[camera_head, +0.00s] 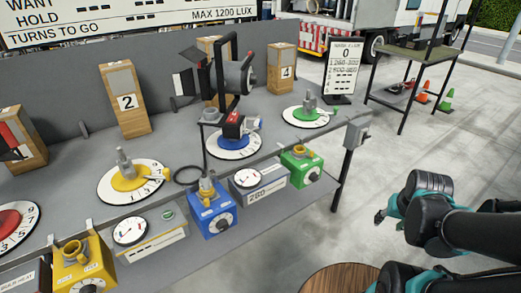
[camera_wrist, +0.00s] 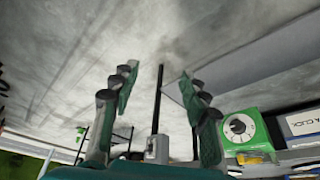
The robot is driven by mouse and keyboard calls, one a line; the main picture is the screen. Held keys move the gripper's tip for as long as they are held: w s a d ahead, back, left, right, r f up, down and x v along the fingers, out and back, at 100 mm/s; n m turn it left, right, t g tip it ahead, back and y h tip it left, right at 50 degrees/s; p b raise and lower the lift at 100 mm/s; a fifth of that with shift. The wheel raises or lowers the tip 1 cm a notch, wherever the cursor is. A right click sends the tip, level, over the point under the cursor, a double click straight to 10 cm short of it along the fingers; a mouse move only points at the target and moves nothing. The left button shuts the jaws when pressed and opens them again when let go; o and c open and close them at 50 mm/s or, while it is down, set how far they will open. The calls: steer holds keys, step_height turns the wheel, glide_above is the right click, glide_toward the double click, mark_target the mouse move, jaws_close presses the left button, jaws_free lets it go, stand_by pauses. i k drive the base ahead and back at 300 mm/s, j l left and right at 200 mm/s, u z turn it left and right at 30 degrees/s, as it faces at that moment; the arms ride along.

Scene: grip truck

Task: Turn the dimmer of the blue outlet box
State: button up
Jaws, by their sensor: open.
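The blue outlet box (camera_head: 209,206) hangs at the front edge of the bench in the head view, between a white meter box and another meter. Its dimmer, a dark knob on a pale round dial (camera_head: 222,223), is on the lower front face. A yellow ring or plug part sits on its top. My gripper (camera_head: 384,213) is at the right, clear of the bench and well apart from the blue box. In the wrist view my gripper (camera_wrist: 157,86) is open with nothing between its fingers. I cannot make out the blue box there.
A green outlet box (camera_head: 301,166) hangs right of the blue one and shows in the wrist view (camera_wrist: 246,131). A yellow outlet box (camera_head: 83,266) hangs at left. A round wooden top (camera_head: 340,279) is near. Open concrete floor (camera_head: 335,215) lies right of the bench.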

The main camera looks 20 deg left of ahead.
mark_target(223, 226)
steer(key=i+u, duration=0.1)
steer(key=u, duration=1.7)
steer(key=j+z, duration=0.1)
steer(key=z, duration=1.3)
steer(key=k+j+z, duration=0.15)
steer(key=j+z, duration=0.3)
steer(key=k+j+z, duration=0.25)
steer(key=z, duration=0.2)
steer(key=k+j+z, duration=0.3)
steer(key=z, duration=0.2)
steer(key=k+j+z, duration=0.3)
steer(key=z, duration=0.15)
steer(key=k+j+z, duration=0.2)
steer(key=k, duration=1.4)
steer(key=l, duration=0.1)
